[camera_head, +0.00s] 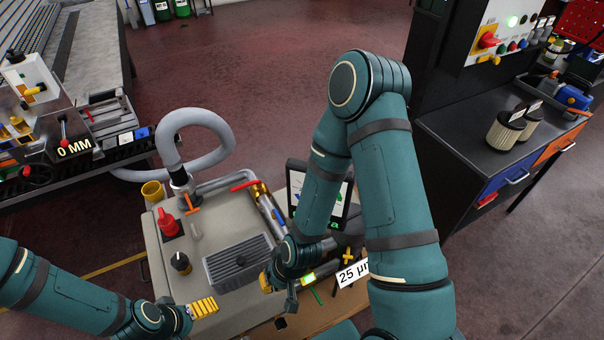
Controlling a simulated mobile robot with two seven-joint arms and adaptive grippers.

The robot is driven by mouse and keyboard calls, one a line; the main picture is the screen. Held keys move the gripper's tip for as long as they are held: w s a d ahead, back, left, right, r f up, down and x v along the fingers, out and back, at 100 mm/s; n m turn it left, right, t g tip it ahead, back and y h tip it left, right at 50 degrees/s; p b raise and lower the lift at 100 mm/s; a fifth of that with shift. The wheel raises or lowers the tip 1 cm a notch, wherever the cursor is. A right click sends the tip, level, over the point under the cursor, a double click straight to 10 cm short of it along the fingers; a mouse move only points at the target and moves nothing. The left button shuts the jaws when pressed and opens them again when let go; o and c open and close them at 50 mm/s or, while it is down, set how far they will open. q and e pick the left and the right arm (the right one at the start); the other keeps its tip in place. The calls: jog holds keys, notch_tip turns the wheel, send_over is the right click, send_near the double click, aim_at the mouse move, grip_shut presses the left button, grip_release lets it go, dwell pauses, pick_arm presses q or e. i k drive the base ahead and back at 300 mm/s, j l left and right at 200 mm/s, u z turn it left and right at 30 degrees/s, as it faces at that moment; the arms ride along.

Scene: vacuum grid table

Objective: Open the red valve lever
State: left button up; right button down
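The red valve lever (244,185) sits on a brass valve (260,191) at the back right of the grey machine, on a metal pipe. The lever points left, roughly along the pipe running to its left. My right gripper (277,290) hangs in front of the lever, near the machine's right front edge, apart from it. Its fingers look spread, with nothing visible between them. My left gripper (203,308) is at the machine's front edge, with yellow finger pads showing; whether they are parted is unclear. Neither gripper touches the lever.
A red switch (169,224), an orange handle (190,204), a black knob (181,263) and a finned block (239,262) stand on the machine top. A grey hose (200,118) loops behind. A tablet screen (305,190) stands right of the valve, partly hidden by my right arm.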

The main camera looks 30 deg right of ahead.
aim_at(255, 181)
jog(key=l+z, duration=0.35)
jog(key=k+l+z, duration=0.1)
jog(key=z, duration=0.25)
jog(key=l+z, duration=0.35)
